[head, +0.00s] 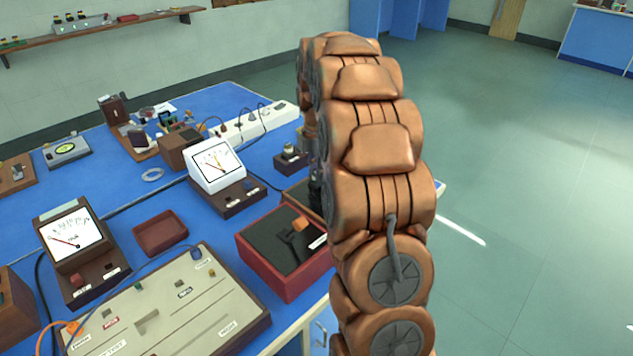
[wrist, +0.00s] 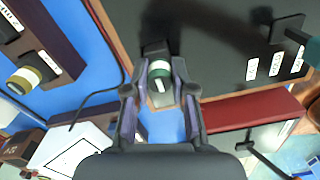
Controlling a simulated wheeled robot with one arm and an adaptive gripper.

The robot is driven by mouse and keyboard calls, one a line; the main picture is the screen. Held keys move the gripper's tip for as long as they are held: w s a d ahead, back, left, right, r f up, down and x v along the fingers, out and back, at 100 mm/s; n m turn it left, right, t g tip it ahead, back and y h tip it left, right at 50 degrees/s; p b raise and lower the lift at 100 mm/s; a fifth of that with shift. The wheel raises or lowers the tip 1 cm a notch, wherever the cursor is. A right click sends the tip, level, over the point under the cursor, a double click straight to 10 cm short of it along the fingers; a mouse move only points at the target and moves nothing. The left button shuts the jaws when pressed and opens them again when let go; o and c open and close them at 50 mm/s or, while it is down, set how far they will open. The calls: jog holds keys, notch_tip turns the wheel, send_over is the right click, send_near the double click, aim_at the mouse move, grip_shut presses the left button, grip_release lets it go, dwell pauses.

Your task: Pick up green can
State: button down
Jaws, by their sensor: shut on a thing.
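The green can (wrist: 159,69) shows in the wrist view as a small cylinder with a green band and a white part. It sits between the fingertips of my gripper (wrist: 160,92), which is shut on it. A dark block lies just beyond the can, and I cannot tell whether the can still touches anything below. In the head view my copper-coloured arm hides the can and most of the gripper.
A blue bench (head: 235,95) holds a white-faced meter (head: 217,163), a red tray with a dark inside (head: 283,285), a small brown tray (head: 160,233) and a large beige panel (head: 165,305). Open floor (head: 530,180) lies to the right.

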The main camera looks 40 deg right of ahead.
jog(key=shift+r+b, duration=0.35)
jog(key=shift+r, duration=1.45)
jog(key=shift+s+a, duration=0.2)
jog(key=shift+s, duration=0.35)
jog(key=shift+s+a, duration=0.2)
jog(key=shift+s, duration=0.3)
jog(key=s+a, duration=0.1)
jog(key=s, duration=0.3)
jog(key=s+a+r+b, duration=0.1)
jog(key=s+a, duration=0.1)
jog(key=s, duration=0.2)
jog(key=s+a+b, duration=0.1)
jog(key=s+a, duration=0.1)
jog(key=s, duration=0.2)
jog(key=shift+s+r, duration=0.15)
jog(key=shift+s, duration=0.05)
jog(key=shift+s+r, duration=0.15)
jog(key=shift+s, duration=0.05)
notch_tip(320, 180, up, 3)
jog(key=shift+a+f+p, duration=0.1)
jog(key=shift+p, duration=0.65)
